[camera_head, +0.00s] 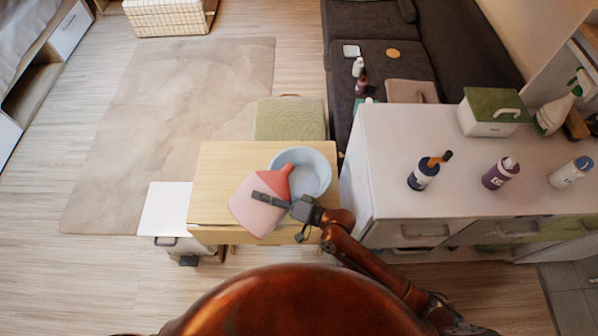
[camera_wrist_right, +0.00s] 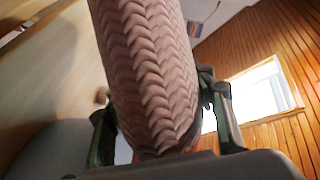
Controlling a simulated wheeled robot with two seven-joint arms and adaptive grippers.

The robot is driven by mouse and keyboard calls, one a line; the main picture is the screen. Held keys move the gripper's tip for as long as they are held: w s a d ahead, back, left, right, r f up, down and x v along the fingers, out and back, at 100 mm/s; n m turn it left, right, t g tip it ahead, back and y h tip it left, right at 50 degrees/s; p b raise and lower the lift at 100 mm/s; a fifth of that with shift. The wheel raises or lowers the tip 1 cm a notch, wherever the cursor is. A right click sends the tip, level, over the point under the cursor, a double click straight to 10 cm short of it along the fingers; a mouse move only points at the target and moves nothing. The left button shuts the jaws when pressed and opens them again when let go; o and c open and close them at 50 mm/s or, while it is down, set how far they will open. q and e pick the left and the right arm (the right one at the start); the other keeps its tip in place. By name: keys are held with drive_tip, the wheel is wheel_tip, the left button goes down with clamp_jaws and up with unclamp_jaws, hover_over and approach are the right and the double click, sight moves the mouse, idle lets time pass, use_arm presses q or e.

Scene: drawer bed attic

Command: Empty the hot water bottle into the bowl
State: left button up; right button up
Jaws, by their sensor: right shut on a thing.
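The hot water bottle (camera_head: 256,206) is pink with a red neck end. In the head view it is tilted, its neck pointing up and right toward the bowl. The light blue bowl (camera_head: 318,172) stands on the small wooden table; the red neck end overlaps its left rim in the picture. I cannot tell whether they touch. My right gripper (camera_head: 274,199) is shut on the bottle near its middle. In the right wrist view the bottle's ribbed side (camera_wrist_right: 150,70) fills the space between the fingers (camera_wrist_right: 165,125). The bowl's inside is partly hidden. My left gripper is not in view.
The wooden table (camera_head: 222,165) has bare room at its back left. A white cabinet (camera_head: 400,150) stands close on its right, with several bottles and a green-lidded box (camera_head: 492,112) on top. A green stool (camera_head: 290,118) is behind, a white bin (camera_head: 165,210) left.

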sight(254, 187)
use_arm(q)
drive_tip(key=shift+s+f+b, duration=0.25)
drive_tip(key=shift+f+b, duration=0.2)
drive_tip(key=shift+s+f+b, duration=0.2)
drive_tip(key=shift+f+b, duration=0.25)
use_arm(e)
drive_tip(key=shift+s+a+r+m+y, duration=0.1)
drive_tip(key=shift+s+a+m+y, duration=0.15)
drive_tip(key=shift+m, duration=0.25)
drive_tip(key=shift+w+d+r+m, duration=0.15)
drive_tip(key=shift+w+r+m, duration=0.05)
drive_tip(key=shift+r+m, duration=0.1)
use_arm(q)
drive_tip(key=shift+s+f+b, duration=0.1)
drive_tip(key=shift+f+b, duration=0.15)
drive_tip(key=shift+b, duration=0.05)
use_arm(e)
drive_tip(key=shift+w+d+r+m+y, duration=0.25)
drive_tip(key=shift+d+r+m+y, duration=0.1)
drive_tip(key=shift+r+m, duration=0.2)
